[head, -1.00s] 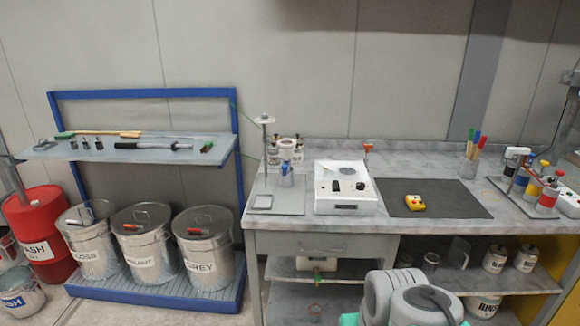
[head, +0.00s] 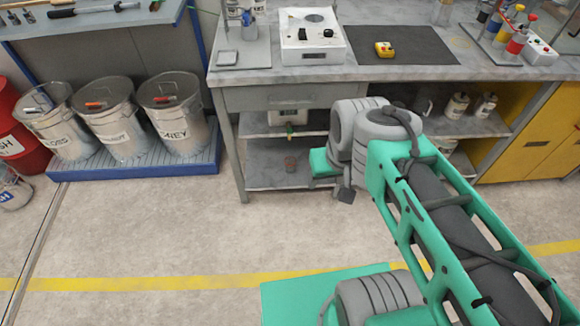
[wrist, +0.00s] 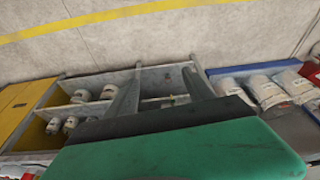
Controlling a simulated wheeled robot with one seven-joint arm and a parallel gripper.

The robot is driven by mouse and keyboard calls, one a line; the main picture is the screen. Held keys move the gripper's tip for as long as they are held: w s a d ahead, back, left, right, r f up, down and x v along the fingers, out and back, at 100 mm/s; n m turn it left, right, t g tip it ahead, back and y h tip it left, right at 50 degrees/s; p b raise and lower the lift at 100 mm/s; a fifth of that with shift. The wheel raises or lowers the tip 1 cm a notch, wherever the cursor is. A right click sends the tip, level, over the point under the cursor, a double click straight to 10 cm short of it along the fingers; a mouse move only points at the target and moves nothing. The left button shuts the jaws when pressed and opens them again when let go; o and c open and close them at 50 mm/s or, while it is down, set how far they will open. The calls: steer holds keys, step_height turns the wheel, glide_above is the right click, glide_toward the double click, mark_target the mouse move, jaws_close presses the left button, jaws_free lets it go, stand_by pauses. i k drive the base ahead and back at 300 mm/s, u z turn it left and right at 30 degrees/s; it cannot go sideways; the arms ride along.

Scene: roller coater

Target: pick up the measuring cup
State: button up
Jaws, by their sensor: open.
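No measuring cup can be named with certainty. A dark grey jug-like vessel (head: 424,104) is on the upper under-shelf, partly behind my arm. Either is too small to tell. My gripper (wrist: 160,75) shows in the wrist view as two dark fingers spread apart, with nothing seen between them. It points toward the shelves under the bench. In the head view my arm's end is in front of the bench, and the fingers are mostly hidden.
The bench top (head: 250,78) carries a white device (head: 314,48) and a yellow box (head: 384,48) on a dark mat (head: 420,46). Metal bins (head: 175,108) stand left on a blue rack. A yellow cabinet (head: 535,145) is at right. Floor before the bench is free.

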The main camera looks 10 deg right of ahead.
mark_target(289, 161)
steer(key=z, duration=0.3)
steer(key=k, duration=0.35)
steer(key=u, duration=1.3)
steer(key=i, duration=1.3)
steer(key=z, duration=0.6)
